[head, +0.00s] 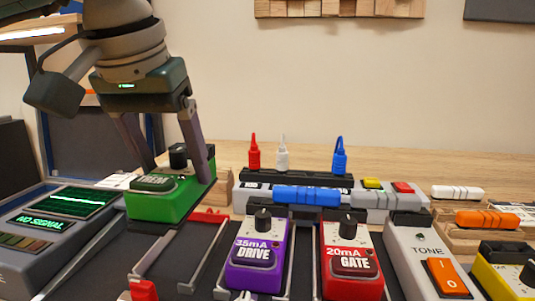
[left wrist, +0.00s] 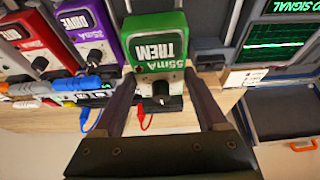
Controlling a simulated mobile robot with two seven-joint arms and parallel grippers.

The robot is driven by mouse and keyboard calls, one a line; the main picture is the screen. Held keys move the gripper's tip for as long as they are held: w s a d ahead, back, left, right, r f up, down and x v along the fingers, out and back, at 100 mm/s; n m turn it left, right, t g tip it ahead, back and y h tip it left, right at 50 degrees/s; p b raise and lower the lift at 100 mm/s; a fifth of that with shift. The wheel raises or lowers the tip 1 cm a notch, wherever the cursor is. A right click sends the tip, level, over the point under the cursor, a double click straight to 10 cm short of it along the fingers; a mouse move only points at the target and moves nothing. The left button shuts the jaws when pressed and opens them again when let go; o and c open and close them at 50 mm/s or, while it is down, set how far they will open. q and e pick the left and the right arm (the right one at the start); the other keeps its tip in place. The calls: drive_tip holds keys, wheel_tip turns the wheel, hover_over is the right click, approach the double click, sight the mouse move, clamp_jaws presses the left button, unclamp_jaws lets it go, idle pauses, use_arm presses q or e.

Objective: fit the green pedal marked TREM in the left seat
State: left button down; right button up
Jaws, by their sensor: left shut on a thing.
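The green pedal marked TREM (head: 172,203) is held by my left gripper (head: 178,168), whose fingers are shut on its sides. A dark knob stands on the pedal. The pedal hangs above and a little left of the left seat (head: 180,262), an empty dark slot with grey rails and red clips. In the left wrist view, the pedal (left wrist: 155,40) shows TREM and 55mA between the fingers of my left gripper (left wrist: 158,85). A red plug hangs near it there. The right gripper is not in view.
A purple DRIVE pedal (head: 258,262) and a red GATE pedal (head: 350,262) sit in the seats to the right. A screen unit reading NO SIGNAL (head: 52,222) stands at the left. Behind are a grey block with a blue bar (head: 307,196) and red, white and blue plugs.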

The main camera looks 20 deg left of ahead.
use_arm(q)
drive_tip(key=shift+f+b, duration=2.15)
drive_tip(key=shift+f, duration=0.7)
drive_tip(key=shift+f+b, duration=0.2)
drive_tip(key=shift+b, duration=0.2)
drive_tip(key=shift+f+b, duration=0.35)
drive_tip(key=shift+f+b, duration=0.35)
drive_tip(key=shift+b, duration=0.1)
unclamp_jaws()
idle(0.4)
